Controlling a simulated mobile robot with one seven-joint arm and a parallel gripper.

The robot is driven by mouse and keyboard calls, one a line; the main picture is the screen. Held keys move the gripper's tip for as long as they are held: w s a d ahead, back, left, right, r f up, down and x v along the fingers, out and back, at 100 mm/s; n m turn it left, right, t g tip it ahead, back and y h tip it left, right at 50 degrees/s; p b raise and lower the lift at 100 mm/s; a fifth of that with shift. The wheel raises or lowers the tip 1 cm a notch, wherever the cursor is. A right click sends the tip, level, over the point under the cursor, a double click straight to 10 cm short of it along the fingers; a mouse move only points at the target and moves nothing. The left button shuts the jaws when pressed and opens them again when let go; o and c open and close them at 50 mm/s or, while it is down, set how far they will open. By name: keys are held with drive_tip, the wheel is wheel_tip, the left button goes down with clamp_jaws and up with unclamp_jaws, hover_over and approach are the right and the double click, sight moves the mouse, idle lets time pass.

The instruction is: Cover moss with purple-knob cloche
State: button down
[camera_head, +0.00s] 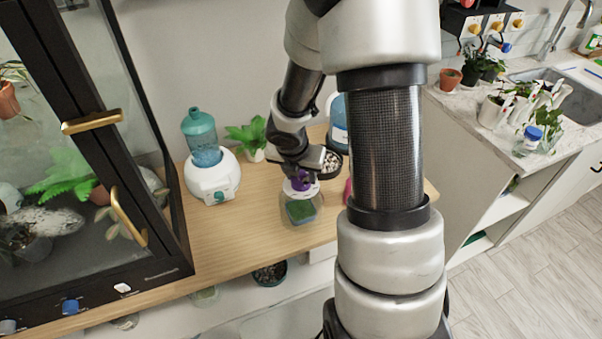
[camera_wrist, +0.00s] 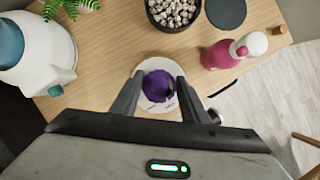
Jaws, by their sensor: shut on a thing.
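My gripper (camera_head: 299,172) is shut on the purple knob (camera_head: 301,184) of a clear glass cloche (camera_head: 286,201), above the wooden table. In the wrist view the purple knob (camera_wrist: 157,86) sits between the two fingers of my gripper (camera_wrist: 158,82). Green moss (camera_head: 301,210) shows below the knob in the head view, seen through or just under the clear glass. I cannot tell whether the cloche's rim rests on anything. In the wrist view the moss is hidden, and a pale round surface shows around the knob.
A white humidifier with a teal tank (camera_head: 212,180) stands left on the wooden table (camera_head: 240,240). A dark bowl of pebbles (camera_wrist: 172,12) and a pink bottle (camera_wrist: 225,53) are close by. A black-framed glass cabinet (camera_head: 160,265) stands at the left.

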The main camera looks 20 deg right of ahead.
drive_tip(key=c, duration=0.9)
unclamp_jaws()
drive_tip(key=shift+c, duration=0.2)
drive_tip(key=p+v, duration=0.8)
drive_tip(key=v, duration=0.9)
drive_tip(key=shift+r, duration=0.25)
